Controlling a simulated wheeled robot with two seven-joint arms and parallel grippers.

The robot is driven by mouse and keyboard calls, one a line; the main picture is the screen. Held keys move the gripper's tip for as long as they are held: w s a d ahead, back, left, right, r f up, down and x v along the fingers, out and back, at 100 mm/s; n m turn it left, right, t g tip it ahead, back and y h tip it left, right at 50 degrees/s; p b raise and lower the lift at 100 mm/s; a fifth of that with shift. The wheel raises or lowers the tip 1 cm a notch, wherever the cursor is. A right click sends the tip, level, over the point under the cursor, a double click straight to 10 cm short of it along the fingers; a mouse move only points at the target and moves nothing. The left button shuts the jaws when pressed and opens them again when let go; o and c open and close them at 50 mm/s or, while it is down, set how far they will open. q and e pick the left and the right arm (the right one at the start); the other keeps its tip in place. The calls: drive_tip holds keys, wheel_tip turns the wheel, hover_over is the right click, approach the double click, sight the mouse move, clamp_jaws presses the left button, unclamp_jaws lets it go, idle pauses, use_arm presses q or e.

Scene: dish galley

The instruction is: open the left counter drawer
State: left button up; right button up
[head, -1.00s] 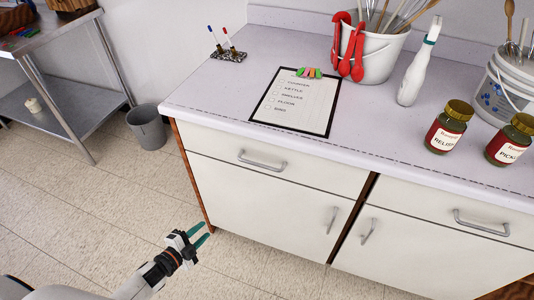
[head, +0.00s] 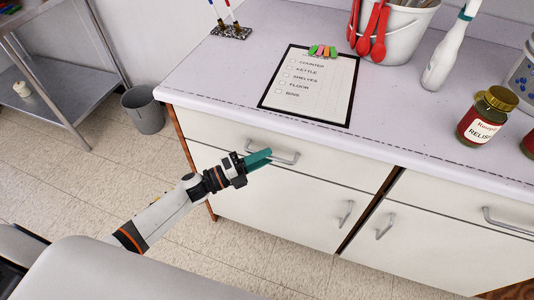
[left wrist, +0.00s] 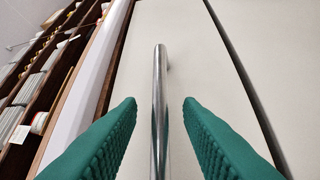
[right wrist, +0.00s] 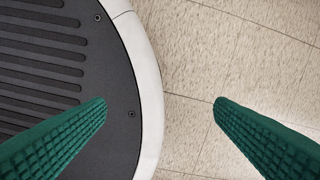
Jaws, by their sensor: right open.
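The left counter drawer (head: 330,165) is a cream front under the counter top, and it is shut. Its metal bar handle (head: 285,158) is partly hidden behind my left gripper (head: 258,158) in the head view. In the left wrist view the handle (left wrist: 160,110) runs between the two green fingers of my left gripper (left wrist: 160,115). The fingers are open, with a gap on each side of the bar. My right gripper (right wrist: 160,110) is open and empty above the floor in the right wrist view; it is not in the head view.
The counter top (head: 210,80) holds a clipboard (head: 312,88), a white bucket (head: 395,40), a white bottle (head: 447,55) and a jar (head: 487,115). Cupboard doors with handles (head: 346,213) lie below the drawer. A grey bin (head: 143,110) stands left of the counter.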

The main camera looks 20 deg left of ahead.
use_arm(q)
drive_tip(key=shift+x, duration=0.8)
use_arm(e)
drive_tip(key=shift+w+a+r, duration=0.1)
drive_tip(key=shift+w+a, duration=0.05)
drive_tip(key=shift+a, duration=0.55)
use_arm(q)
drive_tip(key=shift+c, duration=0.5)
use_arm(e)
drive_tip(key=shift+d, duration=0.1)
use_arm(q)
clamp_jaws()
use_arm(e)
drive_tip(key=shift+d, duration=0.3)
